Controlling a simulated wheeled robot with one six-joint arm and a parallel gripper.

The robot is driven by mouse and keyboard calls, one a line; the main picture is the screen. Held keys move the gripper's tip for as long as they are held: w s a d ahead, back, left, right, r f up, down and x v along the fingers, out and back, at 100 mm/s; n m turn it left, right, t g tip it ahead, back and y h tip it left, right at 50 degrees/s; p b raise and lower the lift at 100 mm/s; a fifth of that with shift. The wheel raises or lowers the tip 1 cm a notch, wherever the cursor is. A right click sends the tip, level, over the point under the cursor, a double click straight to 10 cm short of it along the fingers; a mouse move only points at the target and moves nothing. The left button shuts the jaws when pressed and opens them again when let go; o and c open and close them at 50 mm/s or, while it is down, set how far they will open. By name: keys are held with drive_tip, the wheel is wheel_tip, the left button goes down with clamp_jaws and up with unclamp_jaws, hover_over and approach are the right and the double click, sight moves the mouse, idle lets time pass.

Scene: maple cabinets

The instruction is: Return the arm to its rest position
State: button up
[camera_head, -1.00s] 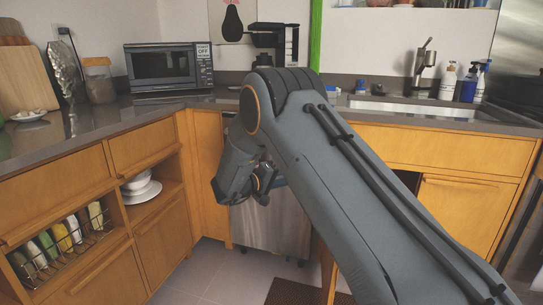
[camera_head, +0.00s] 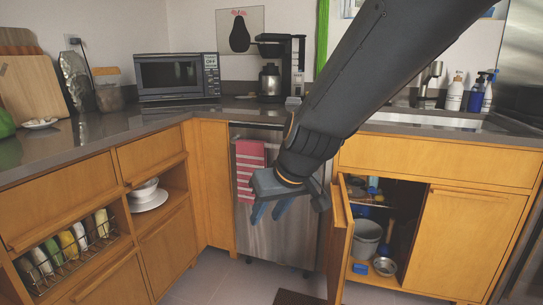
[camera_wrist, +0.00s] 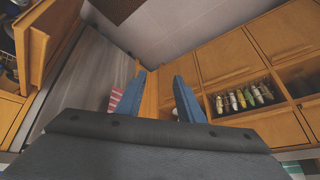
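My gripper (camera_head: 268,211) hangs at the end of my arm in the head view, in front of the dishwasher and its red striped towel. Its blue fingers point down and stand apart with nothing seen between them. In the wrist view the fingers (camera_wrist: 162,98) also show spread apart and empty. My arm reaches in from the upper right and crosses in front of the counter. The gripper's palm and wrist are dark grey.
An open cabinet door (camera_head: 340,245) stands just right of my gripper. The open cabinet holds a grey bucket (camera_head: 366,240) and a metal bowl (camera_head: 384,267). A microwave (camera_head: 178,76) and a coffee maker (camera_head: 271,82) stand on the counter. The floor at front left is clear.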

drive_tip(key=s+d+f+m+g+h, duration=0.1)
drive_tip(key=s+d+g, duration=0.1)
drive_tip(key=s+d, duration=0.35)
drive_tip(key=s+d+f+g+h, duration=0.1)
drive_tip(key=s+d, duration=0.1)
drive_tip(key=s, duration=0.7)
drive_tip(key=s+d+f+m+g+h, duration=0.1)
drive_tip(key=s+d+g, duration=0.1)
drive_tip(key=s+d, duration=0.35)
drive_tip(key=d+r+m+p, duration=0.3)
drive_tip(key=d+r+p, duration=0.4)
drive_tip(key=p, duration=1.1)
wheel_tip(320, 180, up, 4)
drive_tip(key=shift+s+f+h+p, duration=0.2)
drive_tip(key=shift+s+h+p, duration=0.1)
drive_tip(key=shift+s+p, duration=0.1)
